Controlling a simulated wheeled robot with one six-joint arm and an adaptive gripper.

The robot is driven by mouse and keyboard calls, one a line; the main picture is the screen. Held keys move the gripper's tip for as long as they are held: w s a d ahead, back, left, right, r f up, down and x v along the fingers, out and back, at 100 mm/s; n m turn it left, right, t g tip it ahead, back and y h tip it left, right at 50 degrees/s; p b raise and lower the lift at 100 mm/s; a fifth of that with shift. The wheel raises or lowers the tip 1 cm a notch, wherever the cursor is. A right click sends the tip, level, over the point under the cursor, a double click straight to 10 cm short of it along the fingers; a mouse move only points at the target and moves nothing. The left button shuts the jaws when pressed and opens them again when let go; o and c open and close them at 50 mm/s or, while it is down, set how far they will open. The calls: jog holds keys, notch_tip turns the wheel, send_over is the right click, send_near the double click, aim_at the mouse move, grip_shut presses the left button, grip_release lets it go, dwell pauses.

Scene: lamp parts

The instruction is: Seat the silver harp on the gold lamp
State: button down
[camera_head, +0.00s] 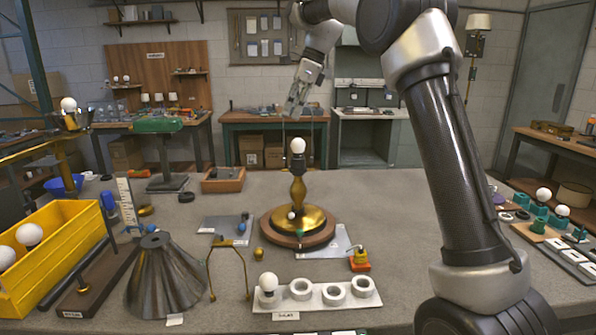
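The gold lamp (298,190) stands upright at the middle of the table, on a round wooden base (269,228). A white bulb (298,146) is at its top. My gripper (296,111) points down just above the bulb. Thin pale upright lines, apparently the legs of the silver harp (284,136), show on both sides of the bulb below my gripper. The harp's top merges with the fingers. I cannot tell whether the fingers are closed on it, or whether its lower ends touch the lamp. A gold-coloured harp-shaped wire (211,275) stands at the front left.
A white tray (317,296) with rings and a bulb lies in front. A dark pleated shade (164,275) and a yellow bin (60,265) are at left. A red and yellow part (360,263) lies right of the lamp. The table right of the lamp is mostly free.

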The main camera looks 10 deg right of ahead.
jog(key=shift+f, duration=1.2)
dwell(1.8)
jog(key=c, duration=1.6)
grip_release()
jog(key=shift+o, duration=0.2)
